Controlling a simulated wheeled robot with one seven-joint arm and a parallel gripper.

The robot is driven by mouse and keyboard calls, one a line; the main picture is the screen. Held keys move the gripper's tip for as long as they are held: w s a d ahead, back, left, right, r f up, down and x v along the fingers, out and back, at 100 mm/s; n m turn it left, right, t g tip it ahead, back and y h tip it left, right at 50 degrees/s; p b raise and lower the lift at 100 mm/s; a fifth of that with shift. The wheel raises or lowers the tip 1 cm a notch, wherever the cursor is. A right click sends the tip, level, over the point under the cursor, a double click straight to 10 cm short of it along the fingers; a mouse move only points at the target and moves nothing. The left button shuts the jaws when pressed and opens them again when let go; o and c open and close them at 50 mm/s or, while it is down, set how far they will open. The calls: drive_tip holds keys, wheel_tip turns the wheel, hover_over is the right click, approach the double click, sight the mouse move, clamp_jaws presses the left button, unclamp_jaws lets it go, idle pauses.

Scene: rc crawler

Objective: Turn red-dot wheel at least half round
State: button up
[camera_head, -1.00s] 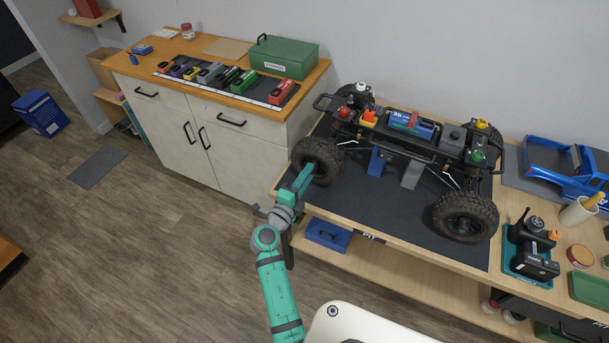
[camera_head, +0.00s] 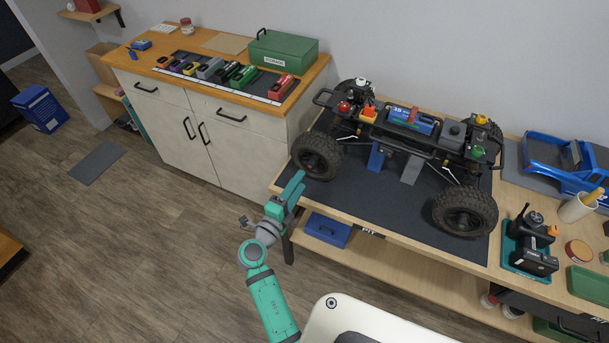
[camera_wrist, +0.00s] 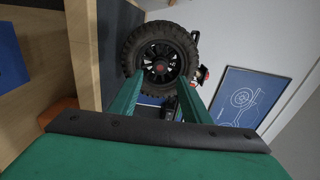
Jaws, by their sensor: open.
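The crawler (camera_head: 410,135) stands on a dark mat on the workbench, with grey and blue supports under its chassis. Its near left wheel (camera_head: 317,156) is a black knobby tire. In the wrist view this wheel (camera_wrist: 160,62) faces me, with a dark spoked hub and a reddish centre (camera_wrist: 161,68). Another near wheel (camera_head: 465,210) is at the right. My gripper (camera_head: 297,180) is at the bench's left front corner, just in front of and below the left wheel. In the wrist view its green fingers (camera_wrist: 163,90) are apart and empty, and the wheel lies beyond their tips.
A blue box (camera_head: 327,230) sits on the shelf below the bench top. A teal tray (camera_head: 530,262) with a transmitter and a blue body shell (camera_head: 560,165) are to the right. A cabinet (camera_head: 215,135) stands behind left. Open floor lies left of my arm.

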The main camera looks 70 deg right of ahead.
drive_tip(key=shift+w+a, duration=0.1)
drive_tip(key=shift+a, duration=2.1)
drive_tip(key=w+a+f+n+t+y, duration=0.2)
drive_tip(key=a+f+n+t+y, duration=0.3)
drive_tip(key=a+f+n+t, duration=0.6)
drive_tip(key=s+a+f+n+t+y, duration=0.15)
drive_tip(key=a+n+y, duration=0.35)
drive_tip(key=a+n, duration=0.9)
drive_tip(key=s+a+r+n+t+y, duration=0.1)
drive_tip(key=s+a+r+n+y, duration=0.15)
drive_tip(key=a, duration=0.55)
drive_tip(key=s+a+r+n+t+y, duration=0.1)
drive_tip(key=s+a+n+y, duration=0.25)
drive_tip(key=a, duration=0.35)
drive_tip(key=s+a+r+n+t+y, duration=0.2)
drive_tip(key=s+a+r+n, duration=0.3)
drive_tip(key=r, duration=0.5)
drive_tip(key=s+a, duration=0.2)
drive_tip(key=shift+s+a, duration=0.2)
drive_tip(key=shift+s, duration=0.1)
drive_tip(key=shift+f, duration=0.1)
